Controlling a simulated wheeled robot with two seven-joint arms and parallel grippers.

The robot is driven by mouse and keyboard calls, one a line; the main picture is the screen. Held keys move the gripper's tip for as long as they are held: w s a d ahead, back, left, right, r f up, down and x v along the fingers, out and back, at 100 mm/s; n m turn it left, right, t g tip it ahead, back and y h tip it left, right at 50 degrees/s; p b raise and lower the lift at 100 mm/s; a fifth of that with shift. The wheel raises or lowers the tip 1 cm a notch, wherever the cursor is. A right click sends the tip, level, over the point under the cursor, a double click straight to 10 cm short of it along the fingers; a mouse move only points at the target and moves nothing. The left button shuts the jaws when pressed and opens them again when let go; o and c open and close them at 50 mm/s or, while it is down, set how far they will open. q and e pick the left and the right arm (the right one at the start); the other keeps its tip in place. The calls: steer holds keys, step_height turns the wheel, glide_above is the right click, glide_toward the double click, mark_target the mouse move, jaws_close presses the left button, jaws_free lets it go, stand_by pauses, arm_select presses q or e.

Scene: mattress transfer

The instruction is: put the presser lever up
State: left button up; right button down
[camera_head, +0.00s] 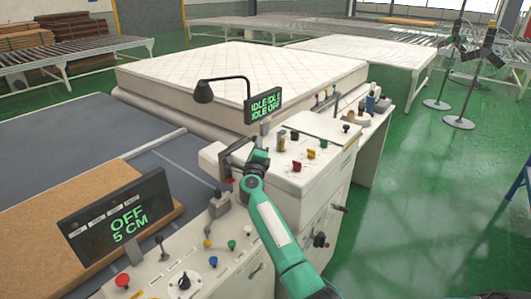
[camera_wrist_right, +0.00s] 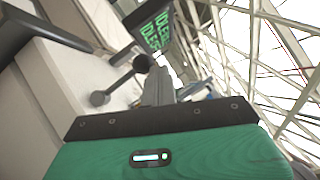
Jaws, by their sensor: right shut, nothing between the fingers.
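In the wrist view a dark lever (camera_wrist_right: 121,80) with a round knob and a round base stands out from a pale machine panel. It looks like the presser lever, though no label shows. My right gripper (camera_wrist_right: 158,85) is shut and empty, with its fingertips close beside the lever's knob; I cannot tell if they touch. In the head view my right gripper (camera_head: 242,158) is at the near left side of the white sewing machine head (camera_head: 310,155), and the lever is not clear there. My left gripper is not in view.
A second display (camera_head: 118,218) reads OFF 5 CM at lower left. A black lamp (camera_head: 204,92) hangs by the white mattress (camera_head: 240,75). Coloured buttons and knobs surround my arm.

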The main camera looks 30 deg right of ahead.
steer(key=shift+w+a, duration=0.25)
steer(key=shift+w, duration=0.5)
steer(key=shift+w+r+b, duration=0.15)
steer(key=shift+w+b, duration=0.1)
steer(key=shift+b, duration=0.1)
steer(key=shift+w+a+r, duration=0.1)
steer(key=shift+w+a, duration=0.1)
steer(key=shift+w, duration=0.15)
steer(key=shift+w+a+b, duration=0.15)
steer(key=shift+w+b, duration=0.2)
steer(key=shift+b, duration=0.1)
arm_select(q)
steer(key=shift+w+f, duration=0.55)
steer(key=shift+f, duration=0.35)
arm_select(e)
steer(key=shift+w+a, duration=0.1)
steer(key=shift+w, duration=0.05)
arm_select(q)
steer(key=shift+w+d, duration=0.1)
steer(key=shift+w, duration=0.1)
arm_select(e)
steer(key=shift+w, duration=0.1)
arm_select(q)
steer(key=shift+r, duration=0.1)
arm_select(e)
steer(key=shift+r, duration=0.1)
